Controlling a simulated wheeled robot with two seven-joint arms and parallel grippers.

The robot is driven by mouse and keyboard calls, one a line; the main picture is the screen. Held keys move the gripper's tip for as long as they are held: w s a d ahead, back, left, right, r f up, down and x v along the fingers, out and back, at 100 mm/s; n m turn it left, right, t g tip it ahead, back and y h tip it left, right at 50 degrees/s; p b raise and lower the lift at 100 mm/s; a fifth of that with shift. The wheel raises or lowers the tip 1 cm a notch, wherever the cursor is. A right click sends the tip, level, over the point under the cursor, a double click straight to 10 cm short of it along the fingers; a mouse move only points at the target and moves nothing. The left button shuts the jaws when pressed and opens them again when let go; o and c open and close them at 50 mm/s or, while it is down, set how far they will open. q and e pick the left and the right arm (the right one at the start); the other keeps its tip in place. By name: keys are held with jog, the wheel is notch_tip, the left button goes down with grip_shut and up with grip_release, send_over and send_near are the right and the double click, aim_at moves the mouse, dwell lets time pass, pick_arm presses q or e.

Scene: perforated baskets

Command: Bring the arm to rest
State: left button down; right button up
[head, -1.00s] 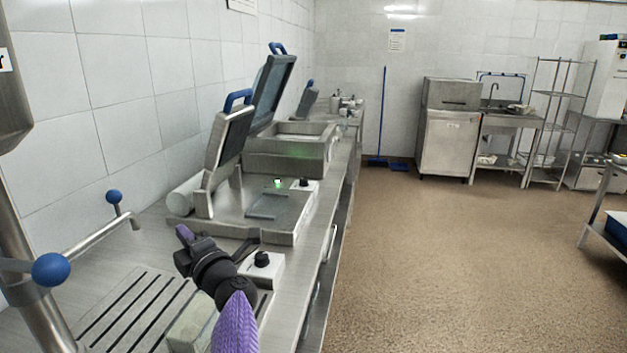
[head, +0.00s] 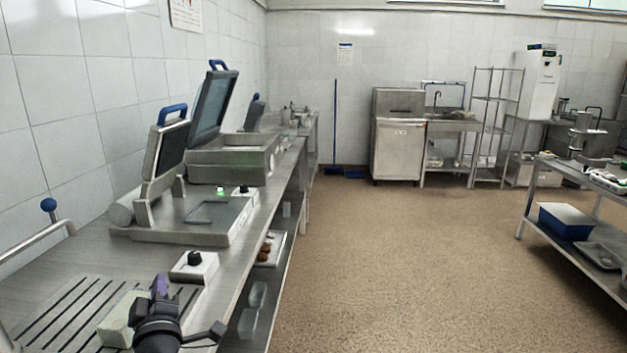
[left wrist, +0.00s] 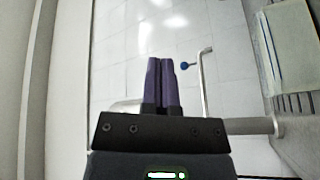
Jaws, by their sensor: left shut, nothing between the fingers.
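My left gripper (head: 160,284) is at the bottom left of the head view, over the front part of the steel counter (head: 80,258). Its purple fingers also show in the left wrist view (left wrist: 160,82), pressed together with nothing between them. A tap pipe with a blue knob (left wrist: 186,66) appears beyond the fingers in the wrist view, against white tiles. My right gripper is in neither view.
An open hot plate press (head: 190,228) and a larger open cooker (head: 238,160) stand along the counter by the left wall. A black-knobbed control box (head: 194,267) is near my left gripper. Brown floor (head: 400,270) is clear. A steel table (head: 560,183) stands right.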

pick_arm(q)
jog(key=s+d+f+m+g+h, duration=0.4)
jog(key=s+d+f+m, duration=0.1)
jog(key=s+f+m, duration=0.2)
jog(key=s+d+f+m+g+h, duration=0.4)
jog(key=s+f+m+h, duration=0.15)
jog(key=s+f, duration=0.2)
jog(key=s+d+f+m+g+y, duration=0.15)
jog(key=s+g, duration=0.25)
jog(key=s, duration=0.6)
jog(key=s+d+f+m+g, duration=0.1)
jog(key=s+m+g, duration=0.25)
jog(key=s, duration=0.65)
notch_tip(320, 180, down, 16)
jog(key=s+g, duration=0.1)
jog(key=s, duration=0.1)
jog(key=s+a+f+g, duration=0.1)
jog(key=s+a+f, duration=0.2)
jog(key=s+f, duration=0.9)
jog(key=shift+s+f+g+y, duration=0.2)
jog(key=shift+s+g+y, duration=0.2)
jog(key=shift+s, duration=0.55)
